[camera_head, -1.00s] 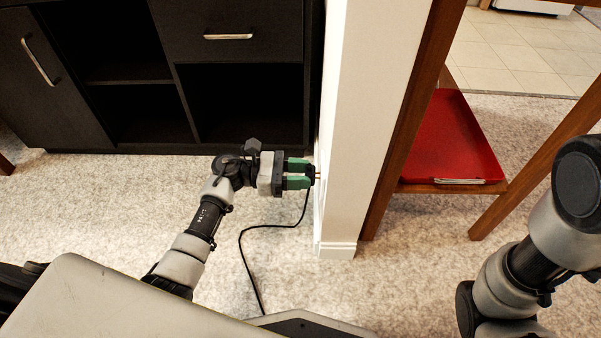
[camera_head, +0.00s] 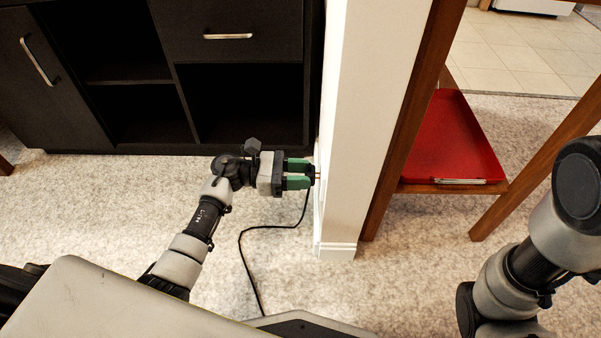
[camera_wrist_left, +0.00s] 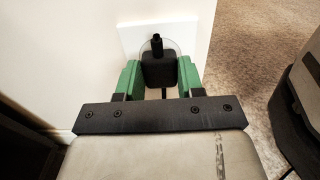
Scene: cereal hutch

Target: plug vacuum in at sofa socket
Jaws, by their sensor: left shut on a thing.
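My left gripper (camera_head: 306,174) has its green fingers shut on the black vacuum plug (camera_head: 312,171), right beside the white wall end. The left wrist view shows the plug (camera_wrist_left: 158,68) between the two green fingers of the left gripper (camera_wrist_left: 158,75), in front of a white socket plate (camera_wrist_left: 130,38) on the wall. A black cord (camera_head: 243,240) hangs from the plug to the carpet. The socket face is hidden in the head view. My right gripper is out of view; only its arm shows.
A white wall end (camera_head: 365,120) stands just right of the gripper. A black cabinet (camera_head: 240,105) is behind. A wooden stand (camera_head: 400,130) with a red shelf (camera_head: 448,140) is right of the wall. Pale carpet (camera_head: 90,205) is clear at left.

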